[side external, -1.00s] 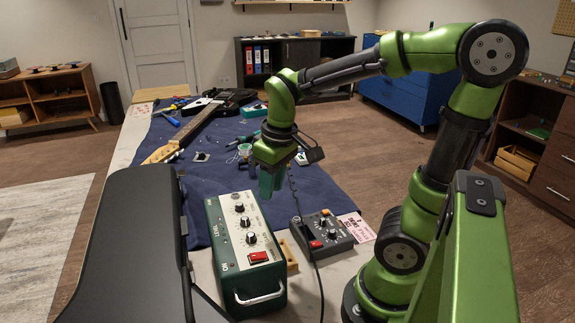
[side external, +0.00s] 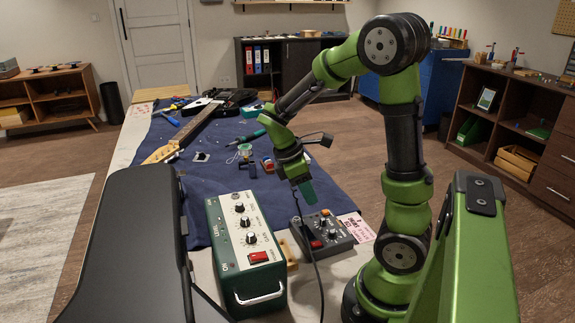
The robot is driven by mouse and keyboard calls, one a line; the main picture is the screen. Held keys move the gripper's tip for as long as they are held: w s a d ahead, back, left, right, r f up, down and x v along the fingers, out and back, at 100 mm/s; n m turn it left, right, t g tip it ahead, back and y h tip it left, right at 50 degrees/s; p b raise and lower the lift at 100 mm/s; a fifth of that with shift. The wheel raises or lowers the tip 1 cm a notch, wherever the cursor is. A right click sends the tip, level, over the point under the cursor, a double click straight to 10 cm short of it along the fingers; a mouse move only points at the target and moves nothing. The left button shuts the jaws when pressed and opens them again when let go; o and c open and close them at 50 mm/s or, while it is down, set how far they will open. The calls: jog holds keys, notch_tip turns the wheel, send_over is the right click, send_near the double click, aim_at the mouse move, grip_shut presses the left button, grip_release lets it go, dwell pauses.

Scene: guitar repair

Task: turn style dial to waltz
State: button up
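A dark grey box (side external: 335,238) with small knobs and a red switch (side external: 316,244) sits on the bench. A green box (side external: 247,262) with a pale panel, several black knobs, a red switch and a front handle stands to its left. The dial lettering is too small to read, so I cannot tell which knob is the style dial. My gripper (side external: 308,192) points down just above the back left of the grey box, seemingly apart from it. Its green fingers look close together, but the gap does not show.
A blue cloth (side external: 225,180) covers the bench behind, with a guitar (side external: 198,125) and small tools on it. A black cable (side external: 316,268) runs down past the grey box. A pink printed card (side external: 357,226) lies to its right. A black case (side external: 125,240) stands at front left.

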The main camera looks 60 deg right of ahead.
aim_at(322, 219)
jog(key=x, duration=0.8)
jog(key=shift+d+f, duration=0.1)
jog(key=shift+f, duration=0.2)
grip_shut()
